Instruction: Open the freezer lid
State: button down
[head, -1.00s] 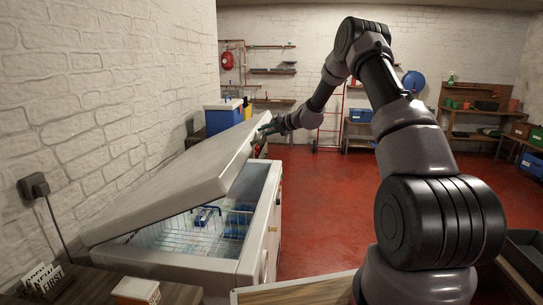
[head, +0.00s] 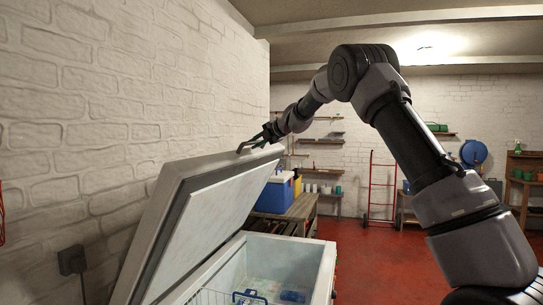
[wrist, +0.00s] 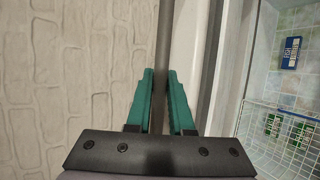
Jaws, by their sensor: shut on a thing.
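The white chest freezer (head: 322,262) stands against the left brick wall. Its lid (head: 215,212) is tilted steeply up, and the inside shows below it. My gripper (head: 258,140) is at the lid's raised upper edge. In the wrist view, my gripper's green fingers (wrist: 162,98) are closed on either side of a dark bar, the lid handle (wrist: 164,40). The lid edge (wrist: 187,50) runs just right of it. A wire basket (wrist: 275,130) and packets show inside the freezer. The exact contact of the fingertips is hard to see.
The brick wall (head: 100,110) is close behind the lid. A blue cooler (head: 274,192) stands on a wooden bench (head: 300,212) beyond the freezer. A red hand truck (head: 381,190) leans at the far wall. The red floor (head: 375,245) is clear right of the freezer.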

jog(key=shift+w+a+r, duration=0.25)
jog(key=shift+a+r, duration=0.05)
jog(key=shift+a, duration=0.4)
jog(key=shift+w+a+r, duration=0.2)
jog(key=shift+a+r, duration=0.15)
jog(key=shift+a, duration=0.4)
jog(key=shift+w+a+r, duration=0.25)
jog(key=shift+a+r, duration=0.05)
jog(key=shift+a, duration=0.4)
jog(key=c, duration=1.1)
grip_release()
jog(key=v, duration=1.1)
